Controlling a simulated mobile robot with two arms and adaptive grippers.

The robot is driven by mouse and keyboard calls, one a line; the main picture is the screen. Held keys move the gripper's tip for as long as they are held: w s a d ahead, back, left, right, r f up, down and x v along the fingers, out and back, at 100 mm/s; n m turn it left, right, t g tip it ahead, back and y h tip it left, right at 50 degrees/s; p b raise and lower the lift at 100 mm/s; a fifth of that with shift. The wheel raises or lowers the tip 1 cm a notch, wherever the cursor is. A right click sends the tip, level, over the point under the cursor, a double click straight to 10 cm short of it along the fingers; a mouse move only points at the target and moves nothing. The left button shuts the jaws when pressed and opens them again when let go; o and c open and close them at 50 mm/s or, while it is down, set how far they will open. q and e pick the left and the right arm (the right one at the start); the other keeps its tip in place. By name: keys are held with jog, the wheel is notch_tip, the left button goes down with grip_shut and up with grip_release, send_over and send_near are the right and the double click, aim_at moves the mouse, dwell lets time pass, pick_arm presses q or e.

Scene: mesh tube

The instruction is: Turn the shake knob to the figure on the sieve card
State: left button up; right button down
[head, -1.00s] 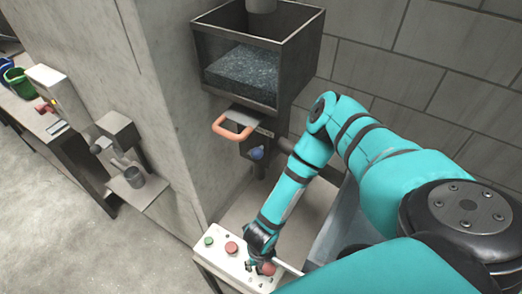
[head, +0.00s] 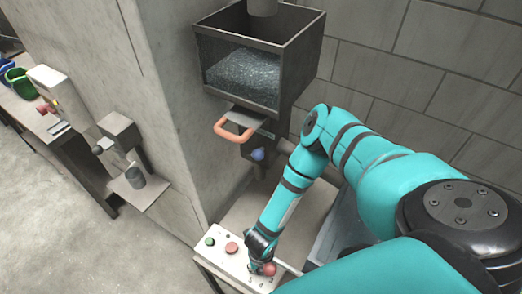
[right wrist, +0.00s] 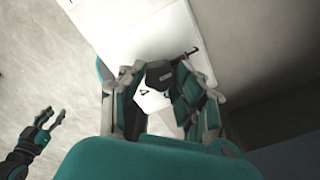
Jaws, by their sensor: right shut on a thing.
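The white control panel (head: 233,263) stands low in the head view, with a green button (head: 209,241) and a red button (head: 231,248). My right gripper (head: 263,262) reaches down to its right part. In the right wrist view, the dark shake knob (right wrist: 158,75) lies between the fingers of my right gripper (right wrist: 160,90), which is shut on it. My left gripper (right wrist: 52,122) shows at the left of the right wrist view, fingers apart and empty. I cannot make out the sieve card.
A hopper of grey grains (head: 245,78) hangs behind the panel, with an orange handle (head: 234,132) and a blue knob (head: 257,154) below. A red round thing (head: 269,269) is beside my right gripper. A bench (head: 60,135) with buckets stands at the left. Bare floor lies front left.

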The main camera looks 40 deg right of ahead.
jog(key=shift+m, duration=0.3)
jog(key=m, duration=0.3)
jog(key=shift+d+m, duration=0.1)
jog(key=shift+m, duration=1.7)
jog(key=c, duration=0.9)
grip_release()
jog(key=shift+c, duration=0.2)
notch_tip(320, 180, up, 12)
